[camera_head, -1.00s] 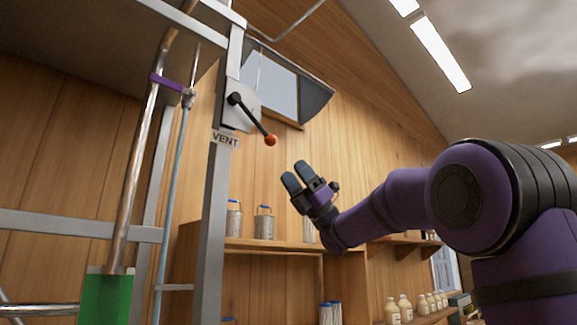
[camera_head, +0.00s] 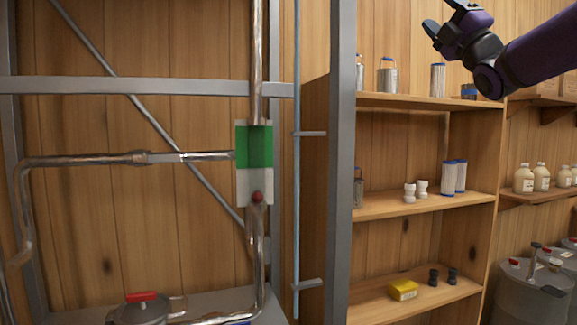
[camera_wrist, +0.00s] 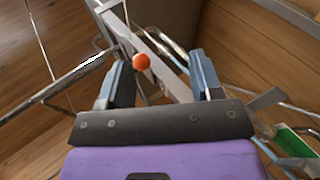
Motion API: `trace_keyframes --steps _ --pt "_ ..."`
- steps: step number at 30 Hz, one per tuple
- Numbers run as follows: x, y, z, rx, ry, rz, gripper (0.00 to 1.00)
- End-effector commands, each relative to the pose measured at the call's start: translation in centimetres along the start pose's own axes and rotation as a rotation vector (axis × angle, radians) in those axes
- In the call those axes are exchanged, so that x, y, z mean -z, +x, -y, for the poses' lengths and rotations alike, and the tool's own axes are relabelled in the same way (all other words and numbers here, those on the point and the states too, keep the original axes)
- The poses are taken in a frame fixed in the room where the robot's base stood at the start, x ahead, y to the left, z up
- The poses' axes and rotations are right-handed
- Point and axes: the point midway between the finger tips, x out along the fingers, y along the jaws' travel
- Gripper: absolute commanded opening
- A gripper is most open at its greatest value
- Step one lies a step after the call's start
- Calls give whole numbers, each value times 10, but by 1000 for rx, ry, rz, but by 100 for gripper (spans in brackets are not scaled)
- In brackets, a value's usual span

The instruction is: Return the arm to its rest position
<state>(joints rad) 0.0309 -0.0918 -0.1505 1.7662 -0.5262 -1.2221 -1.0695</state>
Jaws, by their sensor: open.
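My purple arm reaches in from the right edge of the head view. My gripper (camera_head: 443,16) is at the top of that view, in front of the wooden shelf unit, with its two fingers spread and nothing held. In the wrist view, both fingers of my gripper (camera_wrist: 160,66) stand apart. The orange knob (camera_wrist: 141,61) of the vent lever shows between them, nearer the left finger. No contact with the knob shows, and its distance is hard to tell. The vent lever is outside the head view now.
A grey metal post (camera_head: 342,180) stands left of the shelf unit (camera_head: 415,103), which holds cans, filters and small parts. Pipes with a green-and-white panel (camera_head: 254,148) are at left. Bottles (camera_head: 524,178) and a grey drum (camera_head: 522,290) are at right.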

Motion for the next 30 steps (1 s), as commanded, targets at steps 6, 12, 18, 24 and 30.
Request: trace_keyframes --steps 6,12,18,24,30 --pt "-2 -46 17 289 294 284 59" --pt "14 -116 39 536 572 574 59" --pt "50 -206 54 768 829 893 59" --pt "103 -310 56 986 1041 1246 59" --pt "165 -410 41 1180 1173 1613 59"
